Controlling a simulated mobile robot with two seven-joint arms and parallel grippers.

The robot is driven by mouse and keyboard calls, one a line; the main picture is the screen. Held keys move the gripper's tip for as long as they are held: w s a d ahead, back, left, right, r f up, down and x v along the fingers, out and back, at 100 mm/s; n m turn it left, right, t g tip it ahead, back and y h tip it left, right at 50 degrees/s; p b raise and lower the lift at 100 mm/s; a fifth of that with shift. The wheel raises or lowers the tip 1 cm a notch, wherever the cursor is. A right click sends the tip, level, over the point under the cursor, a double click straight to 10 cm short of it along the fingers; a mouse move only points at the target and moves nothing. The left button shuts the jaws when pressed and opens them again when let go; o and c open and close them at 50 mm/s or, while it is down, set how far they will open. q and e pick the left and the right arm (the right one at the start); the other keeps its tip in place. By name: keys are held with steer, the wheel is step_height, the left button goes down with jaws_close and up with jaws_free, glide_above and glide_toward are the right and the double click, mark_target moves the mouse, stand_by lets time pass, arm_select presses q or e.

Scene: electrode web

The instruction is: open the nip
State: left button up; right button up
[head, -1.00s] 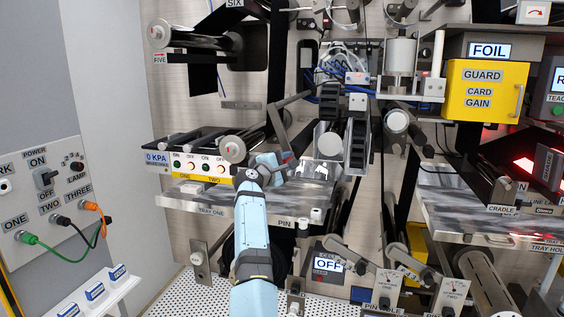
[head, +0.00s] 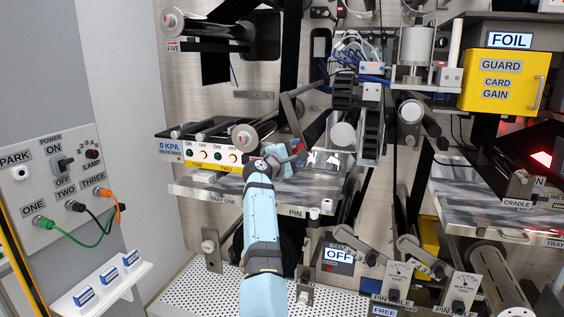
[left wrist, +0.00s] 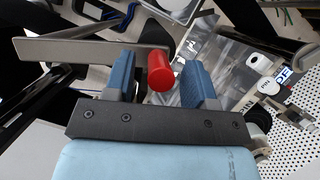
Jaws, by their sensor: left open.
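The lever with a red knob is in front of the machine panel. In the head view its grey arm (head: 291,114) slants down to the red knob (head: 298,148). In the left wrist view the knob (left wrist: 160,74) lies between my two blue fingers, with the grey lever bar (left wrist: 90,47) reaching in from the left. My left gripper (head: 296,158) is open, with visible gaps on both sides of the knob. A pale roller (head: 343,135) is just right of the lever. My right gripper is not in view.
A steel tray marked TRAY ONE (head: 190,188) runs below my left gripper. A button strip (head: 205,153) is to its left. A dark cable chain (head: 369,130) hangs to its right. A yellow GUARD box (head: 503,80) is at upper right.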

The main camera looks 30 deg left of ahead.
arm_select(q)
steer(key=s+a+f+b, duration=0.1)
steer(key=s+b, duration=0.1)
steer(key=s, duration=1)
steer(key=shift+a+f, duration=0.2)
steer(key=shift+a, duration=0.05)
steer(key=s+d+f+m+g+y+p, duration=0.1)
steer(key=s+d+f+m+g, duration=0.2)
steer(key=f, duration=0.7)
steer(key=s+d+f+m, duration=0.3)
steer(key=s+f+m, duration=0.15)
steer(key=f, duration=0.45)
steer(key=s+d+f+m+g+y+p, duration=0.15)
steer(key=s+d+f+m, duration=0.25)
steer(key=f, duration=0.6)
steer(key=s+d+f+m+g+h, duration=0.1)
steer(key=s+d+f+m, duration=0.2)
steer(key=s, duration=0.6)
steer(key=s+d+f+m+g+h, duration=0.1)
steer(key=s+d+f+m, duration=0.3)
steer(key=s+d+f, duration=0.3)
steer(key=s+d+f+m+g+h, duration=0.1)
steer(key=s+d+f+m, duration=0.3)
steer(key=s, duration=0.7)
step_height(320, 180, down, 2)
steer(key=shift+d+f+g, duration=0.15)
steer(key=shift+d+g, duration=0.2)
steer(key=shift+d, duration=0.05)
